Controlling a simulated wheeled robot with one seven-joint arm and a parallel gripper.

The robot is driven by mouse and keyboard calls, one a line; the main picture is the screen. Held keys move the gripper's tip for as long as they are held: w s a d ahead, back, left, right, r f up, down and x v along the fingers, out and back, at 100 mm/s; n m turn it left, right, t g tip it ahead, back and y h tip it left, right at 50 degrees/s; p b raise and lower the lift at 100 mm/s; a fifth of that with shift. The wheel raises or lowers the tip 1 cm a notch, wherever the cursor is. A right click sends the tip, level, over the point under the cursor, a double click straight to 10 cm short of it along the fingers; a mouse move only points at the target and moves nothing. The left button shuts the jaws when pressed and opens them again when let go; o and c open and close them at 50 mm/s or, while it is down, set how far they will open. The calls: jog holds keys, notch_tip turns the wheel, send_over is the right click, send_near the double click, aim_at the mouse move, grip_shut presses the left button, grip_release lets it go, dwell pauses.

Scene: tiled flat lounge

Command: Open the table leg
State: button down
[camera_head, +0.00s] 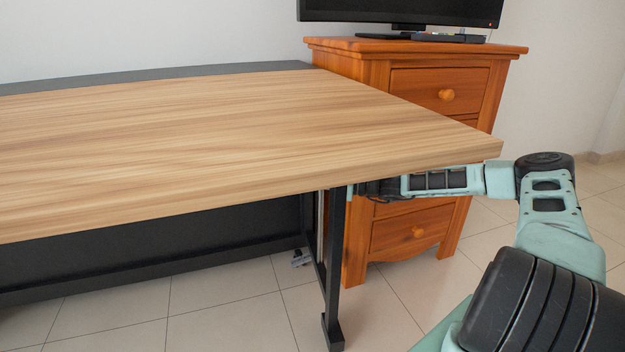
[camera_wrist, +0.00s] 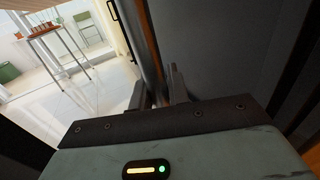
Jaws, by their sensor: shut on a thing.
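The table has a wood-grain top (camera_head: 230,135) and a black metal table leg (camera_head: 332,265) under its right end. The leg stands upright with a foot on the floor. My arm reaches in from the right, under the table's right edge. My gripper (camera_wrist: 157,92) is at the upper part of the leg, just below the top, and its fingertips are hidden in the head view. In the wrist view its two dark fingers are closed on a grey upright bar (camera_wrist: 148,50), which looks like part of the leg.
An orange wooden drawer cabinet (camera_head: 418,225) stands close behind the table's right end, with a screen (camera_head: 400,12) on it. A dark panel (camera_head: 150,250) fills the space under the table. Tiled floor is open at front. The wrist view shows a distant stool-like table (camera_wrist: 45,28).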

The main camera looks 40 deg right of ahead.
jog(key=c, duration=1.3)
grip_release()
jog(key=shift+s+a, duration=0.15)
jog(key=shift+a, duration=0.1)
jog(key=shift+c, duration=0.2)
jog(key=shift+d, duration=0.1)
jog(key=p+v, duration=0.6)
jog(key=v, duration=1.1)
jog(key=shift+d, duration=0.15)
jog(key=shift+s, duration=0.15)
